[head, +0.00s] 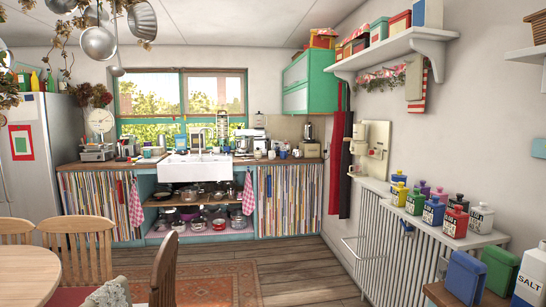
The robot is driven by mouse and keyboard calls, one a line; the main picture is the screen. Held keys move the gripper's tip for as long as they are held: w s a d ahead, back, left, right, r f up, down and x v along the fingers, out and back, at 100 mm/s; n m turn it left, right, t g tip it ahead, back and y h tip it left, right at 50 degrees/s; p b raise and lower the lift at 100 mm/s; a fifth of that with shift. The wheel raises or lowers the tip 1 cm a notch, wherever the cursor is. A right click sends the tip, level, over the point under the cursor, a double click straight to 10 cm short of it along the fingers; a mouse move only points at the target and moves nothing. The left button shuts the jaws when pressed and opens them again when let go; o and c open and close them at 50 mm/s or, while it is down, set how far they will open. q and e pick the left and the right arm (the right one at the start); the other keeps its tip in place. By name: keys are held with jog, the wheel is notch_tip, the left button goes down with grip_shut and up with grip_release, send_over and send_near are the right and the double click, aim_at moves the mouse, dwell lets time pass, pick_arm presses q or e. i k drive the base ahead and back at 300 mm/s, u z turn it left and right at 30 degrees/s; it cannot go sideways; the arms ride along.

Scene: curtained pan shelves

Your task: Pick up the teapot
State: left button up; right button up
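I cannot pick out the teapot with certainty in the head view. The open shelves (165,203) under the white sink (194,169) hold several metal pots and pans, too small to tell one from another. Several small cups and jars stand on the counter (284,160) right of the sink, also too small to identify surely. Neither of my grippers is in view.
A round wooden table (27,274) and wooden chairs (83,252) stand at the left front. A radiator (378,255) with bottles on its ledge lines the right wall. The wooden floor (305,265) between the rug (195,285) and the radiator is clear.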

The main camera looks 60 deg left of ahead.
aim_at(298, 153)
jog(key=u, duration=1.75)
jog(key=i, duration=6.55)
jog(key=z, duration=1.4)
